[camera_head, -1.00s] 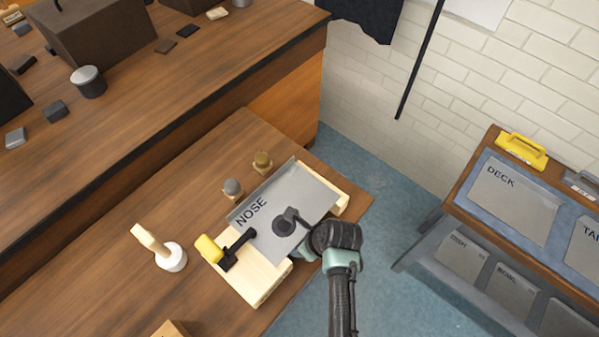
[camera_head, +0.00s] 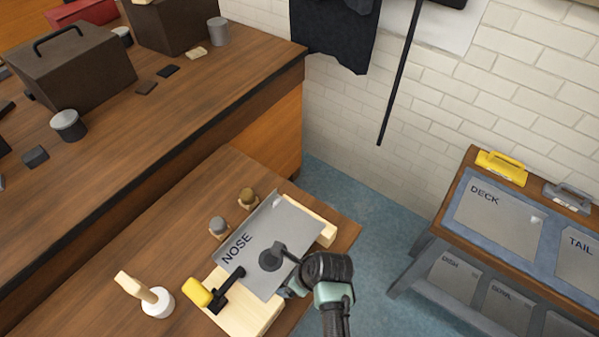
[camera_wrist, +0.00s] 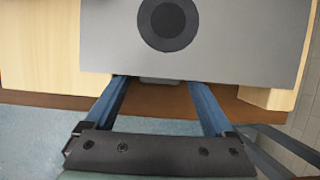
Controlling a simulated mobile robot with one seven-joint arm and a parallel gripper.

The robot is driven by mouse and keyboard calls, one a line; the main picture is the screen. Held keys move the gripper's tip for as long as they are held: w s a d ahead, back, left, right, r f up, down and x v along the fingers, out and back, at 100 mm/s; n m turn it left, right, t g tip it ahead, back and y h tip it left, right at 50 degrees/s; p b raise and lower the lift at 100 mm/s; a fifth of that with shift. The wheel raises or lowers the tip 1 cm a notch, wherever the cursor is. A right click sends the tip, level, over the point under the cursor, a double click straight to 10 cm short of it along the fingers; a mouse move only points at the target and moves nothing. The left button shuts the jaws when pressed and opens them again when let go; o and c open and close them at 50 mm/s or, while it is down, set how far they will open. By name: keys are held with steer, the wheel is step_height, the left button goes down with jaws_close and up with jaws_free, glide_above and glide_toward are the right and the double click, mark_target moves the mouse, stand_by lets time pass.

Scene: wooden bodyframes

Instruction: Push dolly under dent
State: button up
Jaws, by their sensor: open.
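The grey metal panel marked NOSE (camera_head: 255,235) lies on a light wooden frame (camera_head: 245,313) on the bench. A round dark patch (camera_wrist: 168,22), likely the dent, shows on the panel in the wrist view. My gripper (camera_wrist: 160,84) is open at the panel's near edge, its two blue fingers apart and their tips by or under that edge. A small grey piece (camera_wrist: 160,81) shows just below the edge, between the fingers; it may be the dolly, mostly hidden by the panel. I cannot tell whether the fingers touch it. In the head view my gripper (camera_head: 290,288) is partly hidden.
A yellow-handled clamp (camera_head: 198,294) sits at the panel's left corner. A white-headed mallet (camera_head: 158,302) stands to the left. Two small knobbed pieces, grey (camera_head: 218,227) and brown (camera_head: 247,197), stand behind the panel. A rack with labelled plates (camera_head: 500,218) is right; floor lies between.

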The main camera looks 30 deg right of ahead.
steer(key=v, duration=1.2)
steer(key=shift+r, duration=0.1)
steer(key=w+r+n+t+h, duration=0.3)
steer(key=w+r+n+t, duration=0.35)
steer(key=w+r, duration=0.8)
steer(key=w+a+r+n+t+h, duration=0.1)
steer(key=w+a+r+n+t, duration=0.1)
steer(key=r+n, duration=0.5)
steer(key=w+a+r+n+t, duration=0.1)
steer(key=w+r+n+t, duration=0.15)
steer(key=r, duration=0.95)
steer(key=s+a+r+n+t, duration=0.1)
steer(key=a+r+n+t, duration=0.25)
steer(key=r, duration=0.55)
steer(key=s+a+r+n+t, duration=0.2)
steer(key=a+r+n+t, duration=0.15)
steer(key=r, duration=0.55)
steer(key=s+a+r+n+t+y, duration=0.1)
steer(key=s+a+r+n+t, duration=0.1)
steer(key=r, duration=0.5)
steer(key=s+a+r+n+t+y, duration=0.1)
steer(key=s+a+r+n+t, duration=0.2)
steer(key=s+r+n, duration=0.3)
steer(key=shift+s+a+r+n, duration=0.4)
steer(key=shift+s+a+r, duration=0.1)
steer(key=shift+s+r, duration=0.45)
